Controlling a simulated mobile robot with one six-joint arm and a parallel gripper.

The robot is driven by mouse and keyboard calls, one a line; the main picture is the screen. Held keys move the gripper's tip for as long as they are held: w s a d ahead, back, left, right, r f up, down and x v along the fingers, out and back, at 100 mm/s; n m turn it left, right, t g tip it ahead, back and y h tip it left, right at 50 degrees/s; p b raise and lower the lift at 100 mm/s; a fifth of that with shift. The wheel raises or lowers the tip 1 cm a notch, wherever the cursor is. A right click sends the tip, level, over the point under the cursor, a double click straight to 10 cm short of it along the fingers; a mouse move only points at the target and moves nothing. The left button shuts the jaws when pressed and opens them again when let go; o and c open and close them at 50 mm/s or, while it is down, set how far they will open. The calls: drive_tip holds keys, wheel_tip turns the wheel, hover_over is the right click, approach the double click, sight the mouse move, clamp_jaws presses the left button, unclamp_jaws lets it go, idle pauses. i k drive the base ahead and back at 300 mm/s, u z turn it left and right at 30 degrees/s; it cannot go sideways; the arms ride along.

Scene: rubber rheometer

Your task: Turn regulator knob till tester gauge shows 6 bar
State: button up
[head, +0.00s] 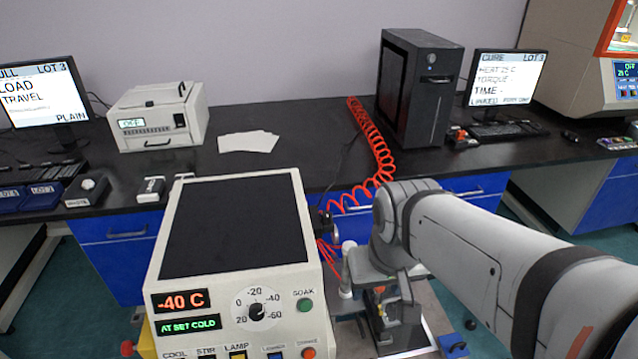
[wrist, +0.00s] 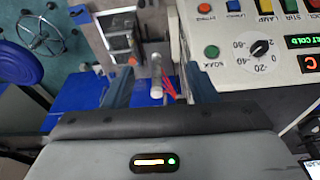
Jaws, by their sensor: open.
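My gripper (wrist: 157,76) is open in the wrist view, one finger on each side of a pale upright post (wrist: 156,92). I cannot tell whether it touches the post. The post also shows in the head view (head: 347,272), beside the cold-bath unit. A small dark fitting (head: 324,222) with a round pale part sits at the unit's right edge, where the red hose ends. It may be the regulator; its knob is not clearly seen. A dark device with an orange part (wrist: 118,42) stands on a metal plate and may be the tester. No gauge reading is legible.
The cold-bath unit (head: 285,194) shows -40 C and has a dial (head: 256,311) and buttons. A red coiled hose (head: 378,150) runs from the black bench. A black computer tower (head: 418,90) and monitor (head: 506,77) stand behind.

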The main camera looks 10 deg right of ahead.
sight(326, 217)
drive_tip(key=u, duration=0.05)
drive_tip(key=k, duration=0.5)
drive_tip(key=z, duration=1.5)
drive_tip(key=k, duration=0.65)
drive_tip(key=u, duration=1.5)
drive_tip(key=i, duration=1)
drive_tip(key=u, duration=0.05)
